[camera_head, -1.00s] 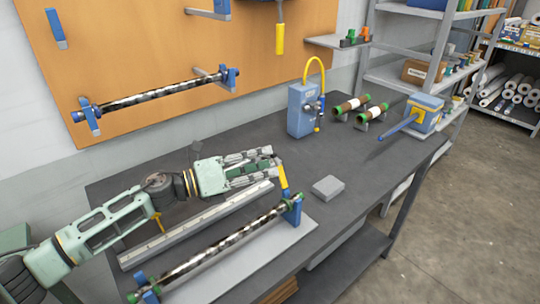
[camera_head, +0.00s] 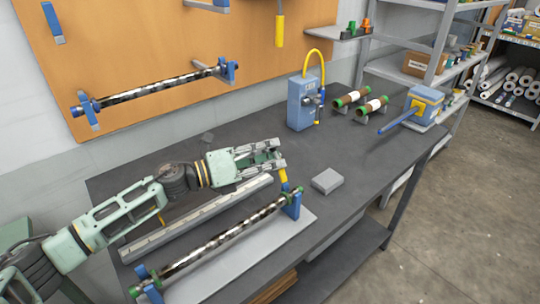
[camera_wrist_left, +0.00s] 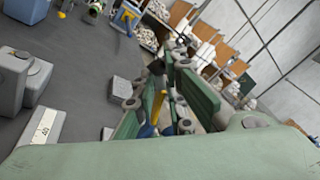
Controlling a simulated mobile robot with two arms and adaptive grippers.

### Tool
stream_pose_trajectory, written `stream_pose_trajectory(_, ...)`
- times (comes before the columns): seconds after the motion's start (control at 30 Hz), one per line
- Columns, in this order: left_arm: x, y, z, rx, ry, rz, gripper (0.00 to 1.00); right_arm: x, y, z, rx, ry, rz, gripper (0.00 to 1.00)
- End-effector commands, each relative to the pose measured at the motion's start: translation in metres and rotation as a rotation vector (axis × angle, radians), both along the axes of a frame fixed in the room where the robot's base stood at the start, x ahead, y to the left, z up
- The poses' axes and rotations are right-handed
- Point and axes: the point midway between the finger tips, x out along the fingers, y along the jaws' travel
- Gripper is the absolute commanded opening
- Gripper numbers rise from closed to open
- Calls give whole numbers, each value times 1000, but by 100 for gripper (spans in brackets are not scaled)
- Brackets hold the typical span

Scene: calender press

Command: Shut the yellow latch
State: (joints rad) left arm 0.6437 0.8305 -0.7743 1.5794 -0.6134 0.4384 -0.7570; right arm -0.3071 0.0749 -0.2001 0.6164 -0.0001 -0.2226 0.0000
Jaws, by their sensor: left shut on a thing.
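The yellow latch (camera_head: 284,176) stands up at the right-hand end of the patterned roller (camera_head: 225,237), beside a blue end bracket (camera_head: 292,204). My left gripper (camera_head: 279,157) is at the latch's upper end and shut on it; the fingers hide its tip. In the left wrist view the latch (camera_wrist_left: 158,106) shows between the green finger pads, with a blue part at its foot. A second yellow lever (camera_head: 161,218) shows near the roller's left end, partly behind my left arm. My right gripper is not in view.
A grey block (camera_head: 327,181) lies right of the bracket. A long grey rail (camera_head: 195,219) lies behind the roller. A blue box with a yellow hose (camera_head: 302,103), small rollers (camera_head: 352,97) and a blue-handled device (camera_head: 424,107) stand farther back. The bench middle is clear.

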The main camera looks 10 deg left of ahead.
Motion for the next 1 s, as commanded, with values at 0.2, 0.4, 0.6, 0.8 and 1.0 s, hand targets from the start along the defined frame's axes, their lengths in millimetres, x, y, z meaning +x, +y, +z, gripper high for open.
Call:
stream_pose_trajectory(0.2, 0, 0, -1, 1, 2, 0, 0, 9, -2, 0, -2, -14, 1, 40)
stream_pose_trajectory(0.4, -1, 0, 0, 9, -5, 0, 0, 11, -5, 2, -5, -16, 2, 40)
stream_pose_trajectory(0.6, -4, -4, 4, 63, -48, -2, 0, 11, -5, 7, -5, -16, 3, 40)
stream_pose_trajectory(0.8, -10, -12, 10, 171, -130, -2, 0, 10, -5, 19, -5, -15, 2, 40)
stream_pose_trajectory(1.0, -17, -21, 14, 291, -224, -4, 0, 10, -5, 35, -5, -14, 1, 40)
